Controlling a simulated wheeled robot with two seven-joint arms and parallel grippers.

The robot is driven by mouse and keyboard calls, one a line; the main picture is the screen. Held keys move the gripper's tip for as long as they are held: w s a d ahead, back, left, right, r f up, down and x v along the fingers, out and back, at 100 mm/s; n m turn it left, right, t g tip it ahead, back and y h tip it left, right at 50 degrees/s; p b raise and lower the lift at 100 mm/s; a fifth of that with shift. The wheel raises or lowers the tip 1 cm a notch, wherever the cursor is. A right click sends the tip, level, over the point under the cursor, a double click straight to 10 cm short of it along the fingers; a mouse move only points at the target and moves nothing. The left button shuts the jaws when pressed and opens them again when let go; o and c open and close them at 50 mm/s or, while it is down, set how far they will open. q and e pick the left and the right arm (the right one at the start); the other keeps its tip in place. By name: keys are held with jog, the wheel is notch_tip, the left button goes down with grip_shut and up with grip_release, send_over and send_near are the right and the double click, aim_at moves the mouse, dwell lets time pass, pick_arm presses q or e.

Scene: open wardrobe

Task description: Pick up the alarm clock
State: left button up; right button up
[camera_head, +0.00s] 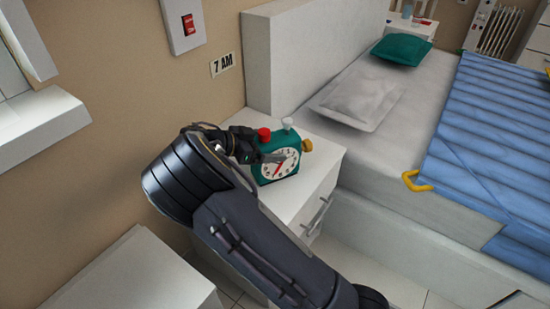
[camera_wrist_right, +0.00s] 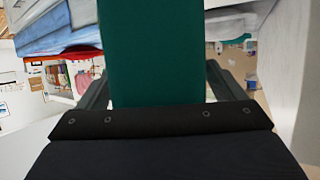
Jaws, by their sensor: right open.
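In the right wrist view the clock's green body (camera_wrist_right: 155,55) fills the space between the two open fingers of my right gripper (camera_wrist_right: 158,85). Gaps show between the fingers and the green body there. My left gripper is not in view.
The bed's white headboard (camera_head: 300,50) rises behind the nightstand, and its mattress with a blue blanket (camera_head: 490,130) lies to the right. A white cabinet (camera_head: 135,275) stands at lower left.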

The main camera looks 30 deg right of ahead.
grip_shut()
jog(key=shift+r, duration=0.1)
dwell(0.5)
jog(key=shift+r, duration=0.1)
